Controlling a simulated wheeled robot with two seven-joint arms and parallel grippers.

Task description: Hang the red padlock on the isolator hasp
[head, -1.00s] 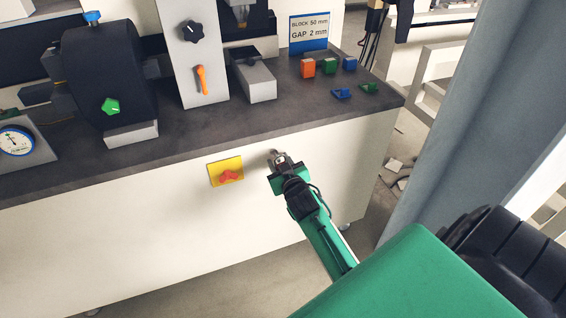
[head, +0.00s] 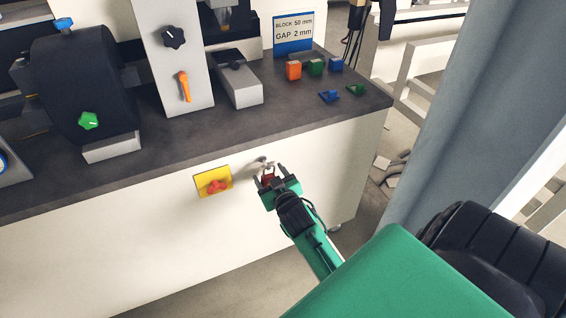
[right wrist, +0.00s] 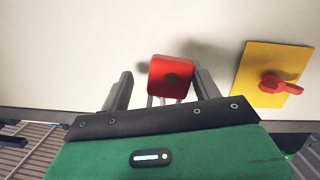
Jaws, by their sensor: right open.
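The red padlock (head: 268,178) is at the front panel of the bench, just below a small grey metal fitting (head: 262,162) that looks like the hasp. In the right wrist view the padlock body (right wrist: 171,75) faces the camera, with its shackle rods partly hidden by my gripper. My right gripper (head: 269,176) is open, its fingers on either side of the padlock, with gaps showing in the wrist view (right wrist: 160,83). Whether the shackle is through the hasp I cannot tell. The yellow isolator plate (head: 203,188) with its red handle (head: 218,186) is left of the padlock. My left gripper is not in view.
The dark bench top (head: 180,138) overhangs above the padlock. It carries orange (head: 293,71), green and blue blocks, a grey vise-like block (head: 240,88) and a sign (head: 293,34). The pale front panel (head: 130,235) is clear below the isolator.

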